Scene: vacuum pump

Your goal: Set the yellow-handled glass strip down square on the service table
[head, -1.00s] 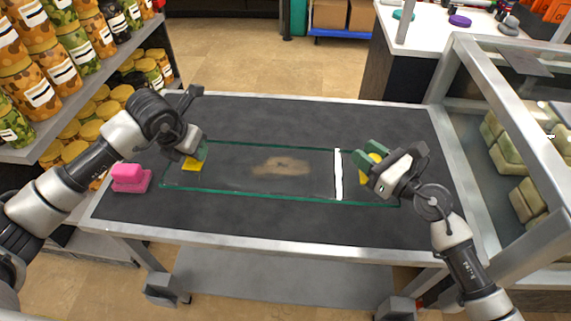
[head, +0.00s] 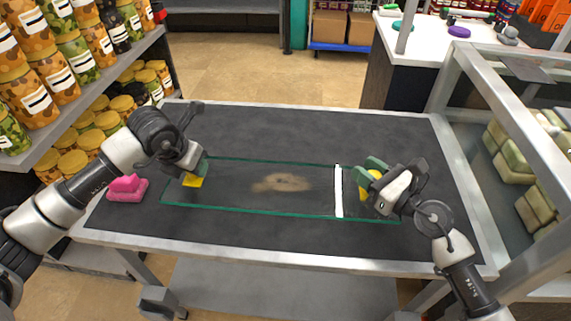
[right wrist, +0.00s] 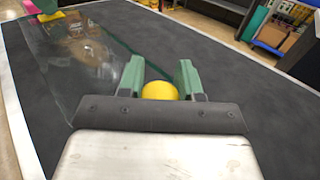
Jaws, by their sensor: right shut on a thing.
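The glass strip (head: 240,202) is a clear pane with green edges, a brown smudge in its middle and a white stripe near its right end. It lies over the dark top of the service table (head: 280,128), roughly in line with its long edges; I cannot tell whether it touches. My right gripper (head: 372,178) is shut on the right yellow handle (right wrist: 160,90), which shows between its green fingers in the right wrist view. My left gripper (head: 196,168) is at the left yellow handle (head: 193,181); its fingers are partly hidden, so its grip is unclear.
A pink block on a pink base (head: 126,187) sits on the table left of the glass. Shelves of jars (head: 100,120) stand at the left. A glass-sided case (head: 510,170) adjoins the right side. The table is bare behind and in front of the glass.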

